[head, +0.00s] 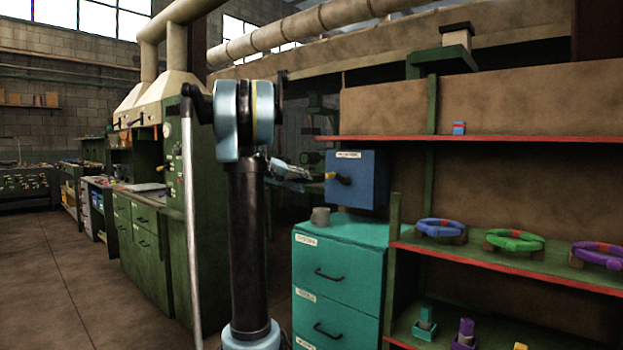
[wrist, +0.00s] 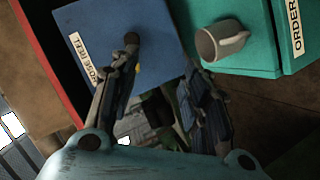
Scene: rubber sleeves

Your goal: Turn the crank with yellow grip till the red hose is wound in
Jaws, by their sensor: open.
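A crank with a yellow grip (head: 331,176) sticks out of the box front. In the wrist view a dark crank part (wrist: 131,42) shows, with a bit of yellow beside the left finger. My gripper (head: 318,177) is open, close in front of the crank. In the wrist view my gripper (wrist: 162,75) has its fingers apart, the left one near the crank; contact is unclear. No red hose is visible.
A grey mug (head: 320,217) stands on the teal cabinet (head: 335,262) just below the box, near my gripper. Shelves with red edges (head: 510,273) at the right hold coloured rings and blocks. Green machines stand at the left, with open floor (head: 70,270) before them.

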